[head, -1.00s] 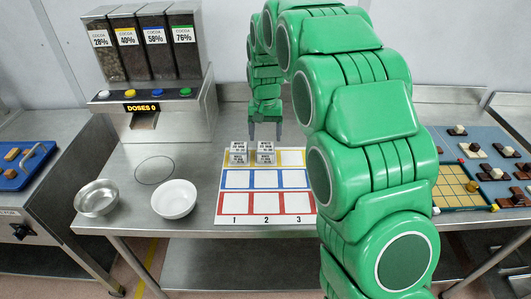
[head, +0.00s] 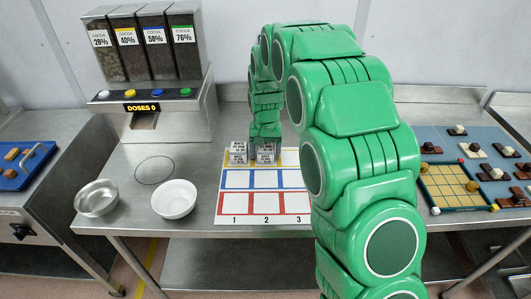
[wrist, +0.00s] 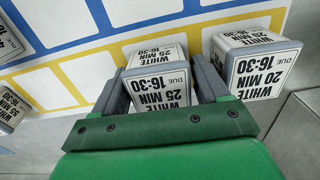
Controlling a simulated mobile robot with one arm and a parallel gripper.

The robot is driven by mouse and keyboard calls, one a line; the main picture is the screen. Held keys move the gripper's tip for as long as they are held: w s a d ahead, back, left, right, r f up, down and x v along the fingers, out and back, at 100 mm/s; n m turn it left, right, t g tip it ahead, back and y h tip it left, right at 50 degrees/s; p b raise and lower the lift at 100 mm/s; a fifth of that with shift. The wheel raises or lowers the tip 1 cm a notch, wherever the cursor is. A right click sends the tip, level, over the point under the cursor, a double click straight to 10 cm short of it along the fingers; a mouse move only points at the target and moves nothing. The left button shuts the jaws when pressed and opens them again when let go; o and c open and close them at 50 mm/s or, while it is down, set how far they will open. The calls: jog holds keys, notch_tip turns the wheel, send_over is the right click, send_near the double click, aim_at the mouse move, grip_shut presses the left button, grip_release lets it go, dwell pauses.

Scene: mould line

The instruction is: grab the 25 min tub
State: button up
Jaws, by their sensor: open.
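The 25 min tub (wrist: 160,84), a grey-white block labelled WHITE 25 MIN, due 16:30, sits between the two grey fingers of my gripper (wrist: 158,70) in the wrist view. The fingers are open, one on each side of it; whether they touch it I cannot tell. In the head view my gripper (head: 265,141) is down at the right of two visible tubs, over the 25 min tub (head: 265,156) in the board's yellow row. A tub marked WHITE 20 MIN (wrist: 258,62) stands beside one finger; it is the left tub (head: 238,153) in the head view.
The numbered board (head: 225,213) has empty blue and red rows. More labelled blocks (wrist: 8,108) show at the wrist view's left edge. A white bowl (head: 174,199), a steel bowl (head: 97,198) and a cocoa dispenser (head: 152,100) stand to the left.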

aim_at(266, 148)
jog(key=c, duration=0.8)
jog(key=shift+r, duration=0.15)
jog(key=shift+r, duration=0.3)
jog(key=r, duration=0.2)
jog(key=shift+s+r, duration=0.2)
jog(key=shift+r, duration=0.2)
jog(key=s+d+r, duration=0.3)
jog(key=s+r, duration=0.6)
jog(key=s, duration=0.4)
notch_tip(266, 148, up, 7)
jog(key=shift+s+r, duration=0.2)
